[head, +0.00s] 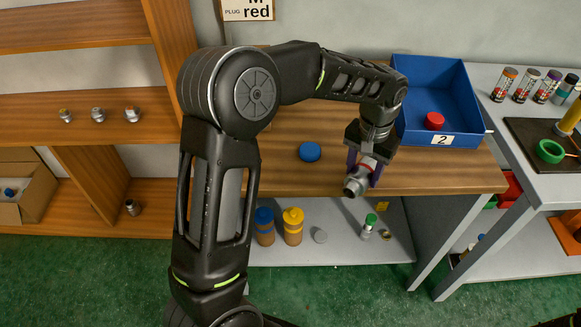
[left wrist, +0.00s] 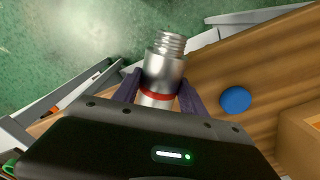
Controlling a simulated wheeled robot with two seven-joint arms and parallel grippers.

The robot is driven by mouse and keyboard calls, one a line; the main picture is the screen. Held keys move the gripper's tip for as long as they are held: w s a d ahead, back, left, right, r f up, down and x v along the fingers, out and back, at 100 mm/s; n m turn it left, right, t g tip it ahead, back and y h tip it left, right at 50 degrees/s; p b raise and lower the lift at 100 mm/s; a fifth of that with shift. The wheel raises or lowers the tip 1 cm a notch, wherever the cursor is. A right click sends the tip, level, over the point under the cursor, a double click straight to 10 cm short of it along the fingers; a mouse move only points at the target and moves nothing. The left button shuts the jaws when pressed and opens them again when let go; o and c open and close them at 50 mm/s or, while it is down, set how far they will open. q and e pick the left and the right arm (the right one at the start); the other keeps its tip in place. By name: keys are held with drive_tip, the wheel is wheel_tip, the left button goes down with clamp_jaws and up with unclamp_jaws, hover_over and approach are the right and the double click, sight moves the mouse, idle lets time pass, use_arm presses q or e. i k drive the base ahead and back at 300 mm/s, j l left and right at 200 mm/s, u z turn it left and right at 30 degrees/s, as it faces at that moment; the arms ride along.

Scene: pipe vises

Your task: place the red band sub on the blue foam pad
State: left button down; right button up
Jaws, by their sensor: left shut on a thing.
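The red band sub (left wrist: 164,70) is a silver metal cylinder with a threaded end and a red ring. My left gripper (left wrist: 158,92) is shut on it around the red ring. In the head view the sub (head: 356,183) hangs tilted from my left gripper (head: 365,165), over the front part of the wooden bench. The blue foam pad (head: 310,151) is a small round disc on the bench, to the left of the gripper. It also shows in the left wrist view (left wrist: 235,99), right of the sub and apart from it. My right gripper is not seen.
A blue tray (head: 468,92) marked 2 with a red cap (head: 434,121) in it stands at the back right of the bench. Bottles (head: 293,226) stand on the lower shelf. A grey side table (head: 500,120) with several small cans is at right. The bench around the pad is clear.

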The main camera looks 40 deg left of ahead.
sight(310, 148)
drive_tip(key=k+u, duration=0.2)
drive_tip(key=u, duration=1.15)
drive_tip(key=i+l, duration=0.1)
drive_tip(key=l, duration=0.35)
drive_tip(key=i+l, duration=0.15)
drive_tip(key=l, duration=0.3)
drive_tip(key=i+l, duration=0.1)
drive_tip(key=l, duration=0.35)
